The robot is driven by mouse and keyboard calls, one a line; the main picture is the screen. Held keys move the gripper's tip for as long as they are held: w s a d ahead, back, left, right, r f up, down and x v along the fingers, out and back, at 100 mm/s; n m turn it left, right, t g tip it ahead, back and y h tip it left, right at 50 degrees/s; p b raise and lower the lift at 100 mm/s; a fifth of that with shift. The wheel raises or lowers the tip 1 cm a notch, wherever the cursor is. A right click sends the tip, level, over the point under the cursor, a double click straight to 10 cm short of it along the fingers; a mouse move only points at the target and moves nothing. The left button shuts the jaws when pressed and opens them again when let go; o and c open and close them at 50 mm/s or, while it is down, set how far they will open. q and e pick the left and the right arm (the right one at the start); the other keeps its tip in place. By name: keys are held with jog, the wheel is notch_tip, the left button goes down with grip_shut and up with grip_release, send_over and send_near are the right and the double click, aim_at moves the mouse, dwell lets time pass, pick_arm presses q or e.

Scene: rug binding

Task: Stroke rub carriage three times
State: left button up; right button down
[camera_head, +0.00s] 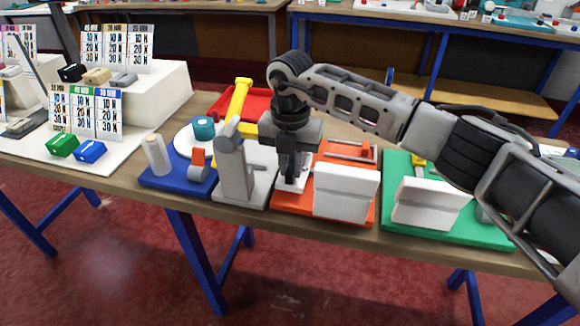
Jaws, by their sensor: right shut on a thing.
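My right gripper (290,177) points straight down over the left part of an orange base (345,218) on the bench. It is shut on a small pale part at the left end of this base, which I take to be the rub carriage (303,186). The fingers hide much of it, and its exact shape cannot be told. A white block (346,193) stands at the front of the orange base, right of the gripper. An orange frame with a pale bar (352,150) is behind it. My left gripper is not in view.
Left of the gripper stand a grey upright device (234,170) and a blue base (172,184) with a white post (156,155). A yellow arm (239,97) rises behind. A green base (474,232) with a white block (430,204) is at the right, under my arm.

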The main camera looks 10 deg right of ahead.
jog(key=c, duration=1.4)
grip_release()
jog(key=shift+w+a+r, duration=0.1)
jog(key=shift+w+a, duration=0.05)
jog(key=shift+a, duration=0.15)
jog(key=shift+o, duration=0.2)
notch_tip(320, 180, up, 16)
jog(key=b, duration=0.1)
jog(key=shift+b, duration=0.35)
